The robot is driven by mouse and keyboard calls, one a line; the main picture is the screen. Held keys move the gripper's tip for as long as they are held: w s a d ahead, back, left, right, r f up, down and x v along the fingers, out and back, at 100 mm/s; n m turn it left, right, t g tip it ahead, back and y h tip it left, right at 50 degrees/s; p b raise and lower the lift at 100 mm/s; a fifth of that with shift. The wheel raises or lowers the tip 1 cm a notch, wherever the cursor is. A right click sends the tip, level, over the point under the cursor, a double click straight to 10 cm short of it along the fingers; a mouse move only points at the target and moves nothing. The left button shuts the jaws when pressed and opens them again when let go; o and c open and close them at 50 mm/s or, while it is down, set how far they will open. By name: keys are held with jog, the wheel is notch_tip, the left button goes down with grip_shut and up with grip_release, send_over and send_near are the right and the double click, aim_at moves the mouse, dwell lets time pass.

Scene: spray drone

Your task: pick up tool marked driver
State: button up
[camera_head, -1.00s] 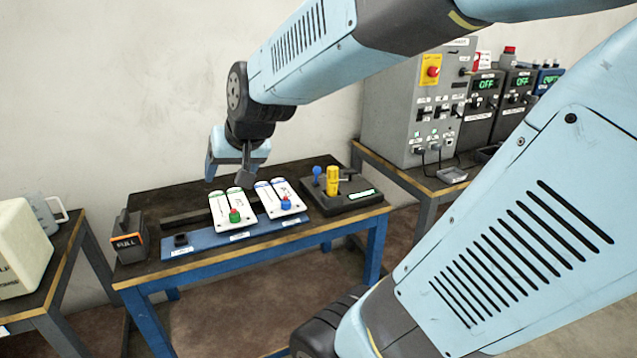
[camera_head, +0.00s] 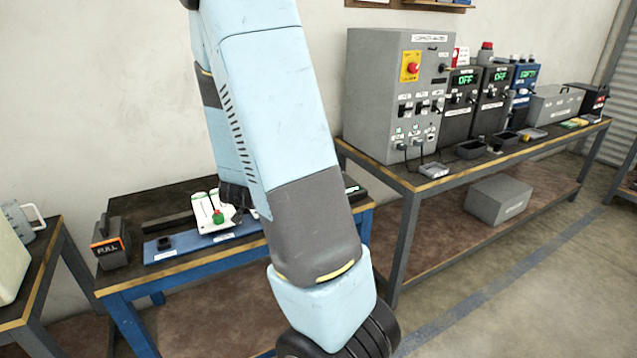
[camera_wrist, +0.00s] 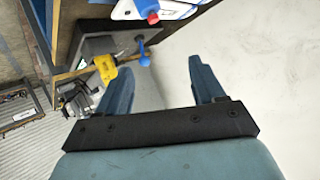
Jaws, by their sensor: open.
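The wrist view shows a dark tool holder (camera_wrist: 95,47) with a yellow tool (camera_wrist: 106,70) and a blue round-ended tool (camera_wrist: 143,50) standing out of it. I cannot read any marking that says driver on either. My gripper (camera_wrist: 160,75) is open and empty, its two blue fingers apart.
To the right, another bench (camera_head: 480,163) carries a grey control cabinet (camera_head: 375,100) and several boxes. A plain wall stands behind.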

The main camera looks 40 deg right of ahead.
jog(key=s+d+f+m+g+h, duration=0.1)
jog(key=s+d+f+g+h, duration=0.1)
jog(key=s+d+h, duration=0.5)
jog(key=shift+h, duration=0.6)
jog(key=x, duration=0.7)
jog(key=w+x, duration=0.1)
jog(key=x, duration=0.2)
jog(key=shift+w+d+r, duration=0.1)
jog(key=shift+d+r, duration=0.05)
jog(key=x, duration=0.5)
jog(key=shift+w, duration=0.35)
jog(key=shift+c, duration=0.3)
jog(key=c, duration=1.2)
